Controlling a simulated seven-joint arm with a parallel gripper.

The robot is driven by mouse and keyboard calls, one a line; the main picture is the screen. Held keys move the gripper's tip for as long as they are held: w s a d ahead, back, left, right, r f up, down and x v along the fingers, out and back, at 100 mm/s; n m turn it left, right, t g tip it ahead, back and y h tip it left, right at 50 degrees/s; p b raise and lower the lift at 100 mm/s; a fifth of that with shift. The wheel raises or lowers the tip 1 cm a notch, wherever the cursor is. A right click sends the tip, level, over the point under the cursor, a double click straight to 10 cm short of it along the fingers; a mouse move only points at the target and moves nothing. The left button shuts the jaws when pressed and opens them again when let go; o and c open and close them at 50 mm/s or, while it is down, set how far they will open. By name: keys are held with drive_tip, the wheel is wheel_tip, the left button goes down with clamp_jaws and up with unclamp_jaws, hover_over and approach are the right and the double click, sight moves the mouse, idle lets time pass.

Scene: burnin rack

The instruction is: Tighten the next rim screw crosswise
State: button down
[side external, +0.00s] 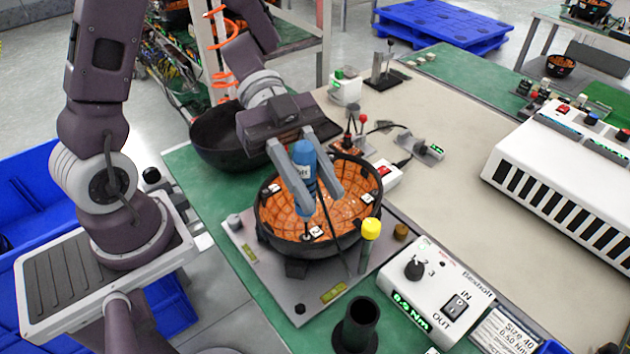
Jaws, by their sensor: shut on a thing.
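A round unit with an orange segmented face (345,207) and a black rim (290,246) sits on a grey plate (262,268). Small white marked tabs (316,232) show around the rim; the screws themselves are too small to tell. My gripper (318,203) is above the unit, its two grey fingers shut on a blue driver (303,160). The driver is held nearly upright, its thin shaft pointing down at the near part of the rim. Whether its tip touches a screw cannot be told.
A yellow-capped post (370,230) stands close to the unit's right. A black tube holder (357,325) is at the front, and a black bowl (215,140) is behind left. A white slotted box (560,170) stands right. The beige bench middle (450,200) is mostly clear.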

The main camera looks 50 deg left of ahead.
wheel_tip(320, 180, up, 6)
idle(0.6)
